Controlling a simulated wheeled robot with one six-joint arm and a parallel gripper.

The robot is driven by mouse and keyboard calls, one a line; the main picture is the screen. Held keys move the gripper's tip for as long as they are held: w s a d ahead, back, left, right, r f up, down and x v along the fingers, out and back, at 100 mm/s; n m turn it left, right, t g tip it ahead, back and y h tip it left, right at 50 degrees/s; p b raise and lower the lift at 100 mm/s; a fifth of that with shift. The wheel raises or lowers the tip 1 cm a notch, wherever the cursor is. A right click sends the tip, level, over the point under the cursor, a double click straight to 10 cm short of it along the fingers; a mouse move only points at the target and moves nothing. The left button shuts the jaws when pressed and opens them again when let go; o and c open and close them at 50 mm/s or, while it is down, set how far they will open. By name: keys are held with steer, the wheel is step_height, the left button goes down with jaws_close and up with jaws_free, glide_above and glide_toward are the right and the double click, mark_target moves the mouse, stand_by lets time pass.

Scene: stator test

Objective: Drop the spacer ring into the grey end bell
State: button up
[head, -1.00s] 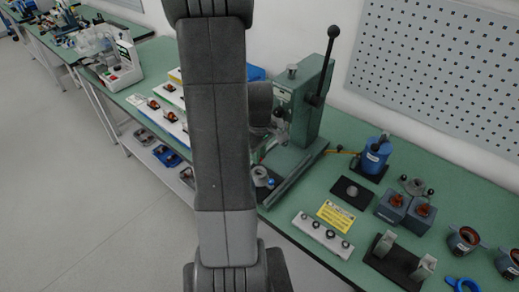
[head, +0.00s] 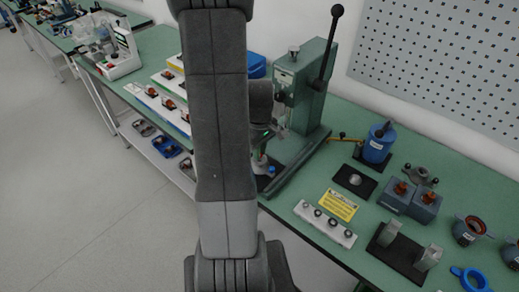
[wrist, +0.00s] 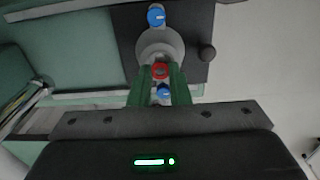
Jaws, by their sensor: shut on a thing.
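My gripper (wrist: 161,78) is shut on a small red ring, which I take for the spacer ring (wrist: 160,66), between its green fingertips in the wrist view. Beyond the fingertips is a round grey part, seemingly the grey end bell (wrist: 150,42), on a dark plate. The ring overlaps the grey part's near side in this view; I cannot tell whether they touch. In the head view my gripper (head: 261,158) is low at the green press, and my arm hides much of it. The ring cannot be made out there.
The green press (head: 312,85) with its upright black lever stands close to the right of my gripper. Blue-topped parts (wrist: 156,15) sit near the grey part. A white strip (head: 325,224) and a black fixture (head: 400,256) lie farther right on the bench.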

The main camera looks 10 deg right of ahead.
steer(key=shift+f+b, duration=0.35)
steer(key=shift+f, duration=0.2)
steer(key=shift+f, duration=0.2)
steer(key=o, duration=0.7)
steer(key=shift+r, duration=0.15)
step_height(320, 180, up, 14)
steer(key=shift+f+b, duration=0.2)
steer(key=shift+b, duration=0.4)
steer(key=shift+f, duration=0.1)
